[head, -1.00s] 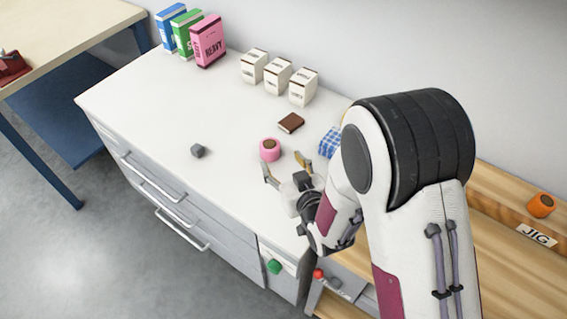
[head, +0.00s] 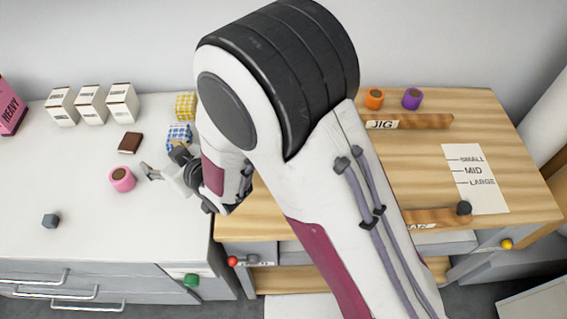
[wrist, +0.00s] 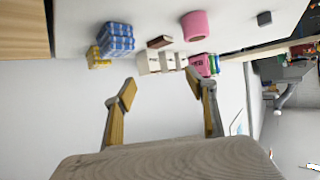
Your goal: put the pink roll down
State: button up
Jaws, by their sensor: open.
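The pink roll (head: 122,179) stands upright on the white counter (head: 85,222), with a dark centre in its top. It also shows in the wrist view (wrist: 196,25), beyond the fingers. My gripper (head: 162,157) is to the right of the roll, open and empty. Its two yellow-padded fingers are spread apart in the wrist view (wrist: 163,90), with nothing between them. The roll is apart from the fingers. My arm hides part of the counter's right end and of the wooden bench.
A brown block (head: 130,142), blue checked block (head: 179,136) and yellow checked block (head: 186,105) are near my gripper. White cartons (head: 92,103) line the back. A grey cube (head: 51,221) is at left. The wooden bench (head: 500,130) carries orange (head: 374,98) and purple (head: 412,98) rolls.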

jog(key=d+r+m+h, duration=0.2)
jog(key=d+r, duration=0.2)
jog(key=d, duration=0.4)
jog(key=w+d+r+m+h, duration=0.1)
jog(key=d+r+h, duration=0.1)
jog(key=d+r, duration=0.5)
jog(key=d+r+m+h, duration=0.2)
jog(key=d, duration=0.8)
jog(key=s+d+r+m+g+h, duration=0.1)
jog(key=s+d+r+m, duration=0.1)
jog(key=s+d, duration=0.7)
jog(key=s+d+r+m+g+h, duration=0.2)
jog(key=s+d, duration=0.7)
jog(key=s, duration=0.3)
jog(key=shift+s+d+m+h, duration=0.3)
jog(key=shift+m, duration=0.1)
